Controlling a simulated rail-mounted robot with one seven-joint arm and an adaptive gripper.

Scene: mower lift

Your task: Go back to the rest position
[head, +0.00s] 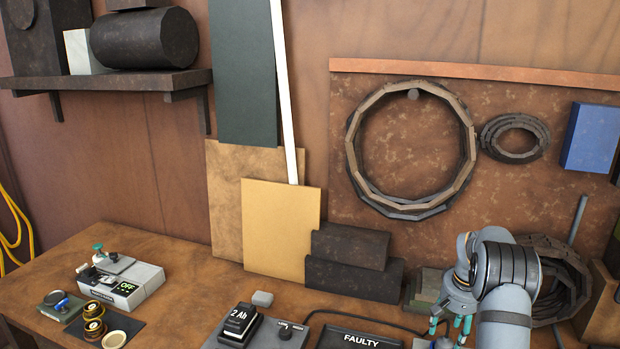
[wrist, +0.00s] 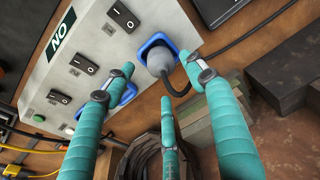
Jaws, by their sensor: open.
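My gripper (head: 450,322) is at the lower right of the head view, low over the bench. Beyond the fingertips is a light grey panel (wrist: 85,52) with several black rocker switches and an "ON" label. A grey plug (wrist: 158,62) with a black cable sits in a blue-rimmed socket on the panel. The fingers are around the plug's area, and I cannot tell whether any finger touches it. A second blue socket is partly hidden behind the left finger.
Dark blocks (head: 350,262) and a coiled hose (head: 560,275) stand near my arm. The space above the bench middle is clear.

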